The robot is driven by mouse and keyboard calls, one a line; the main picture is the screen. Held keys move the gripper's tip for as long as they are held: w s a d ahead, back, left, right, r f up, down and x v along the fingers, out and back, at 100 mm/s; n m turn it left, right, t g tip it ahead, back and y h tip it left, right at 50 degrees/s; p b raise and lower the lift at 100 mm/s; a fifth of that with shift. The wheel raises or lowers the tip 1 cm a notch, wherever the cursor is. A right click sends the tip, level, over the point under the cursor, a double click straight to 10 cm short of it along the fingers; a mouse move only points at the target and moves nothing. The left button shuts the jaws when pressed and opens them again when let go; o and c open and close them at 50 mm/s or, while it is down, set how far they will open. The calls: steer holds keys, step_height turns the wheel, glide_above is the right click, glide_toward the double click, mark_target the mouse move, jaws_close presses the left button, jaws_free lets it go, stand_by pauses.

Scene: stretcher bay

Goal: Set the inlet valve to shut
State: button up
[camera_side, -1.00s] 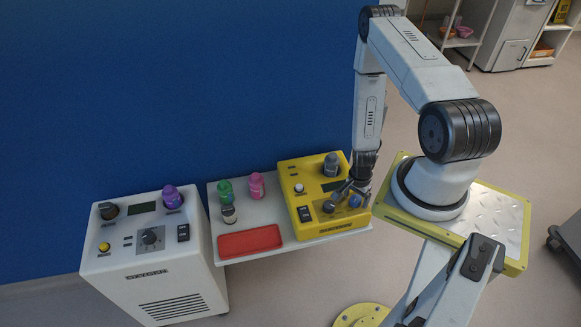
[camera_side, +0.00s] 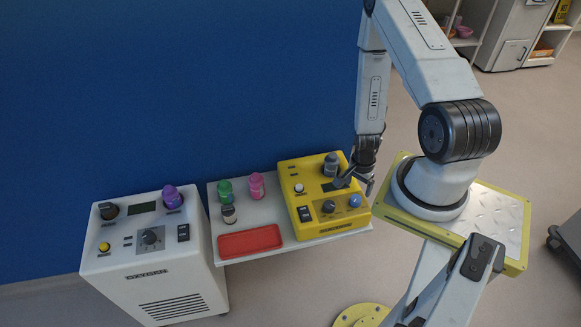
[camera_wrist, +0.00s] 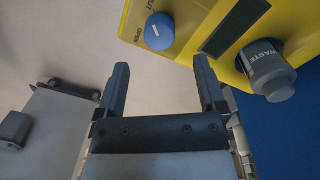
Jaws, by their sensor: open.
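The yellow unit (camera_side: 335,225) stands at the right end of the shelf. On its front right is a round blue knob (camera_side: 355,201), the likely inlet valve. In the wrist view the blue knob (camera_wrist: 160,31) has a short white mark on its left half, facing the printed word OPEN. A second label above it is partly cut off and ends in "UT". My gripper (camera_side: 355,182) is open and empty, above and behind the blue knob in the side view. In the wrist view the fingers (camera_wrist: 160,80) are spread, with the knob beyond their tips and apart from them.
A dark dial (camera_side: 328,207) and rocker switch are on the unit's front. A red tray (camera_side: 250,241) and several bottles lie left; a white cabinet (camera_side: 160,265) stands further left.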

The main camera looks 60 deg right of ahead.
steer(key=shift+r, duration=1)
steer(key=shift+w+r, duration=0.4)
steer(key=shift+w, duration=0.05)
steer(key=w+a+r+n+t, duration=0.1)
steer(key=w+a+r+n, duration=0.55)
steer(key=r, duration=0.35)
steer(key=w+a+r+n+t, duration=0.1)
steer(key=w+a+r+n, duration=0.6)
steer(key=r, duration=0.4)
steer(key=s+a+r+n+t, duration=0.1)
steer(key=s+a+r+n, duration=0.1)
steer(key=a+r+n, duration=0.3)
steer(key=shift+s+a+r+n, duration=0.35)
steer(key=shift+r+n, duration=0.4)
steer(key=shift+n, duration=0.2)
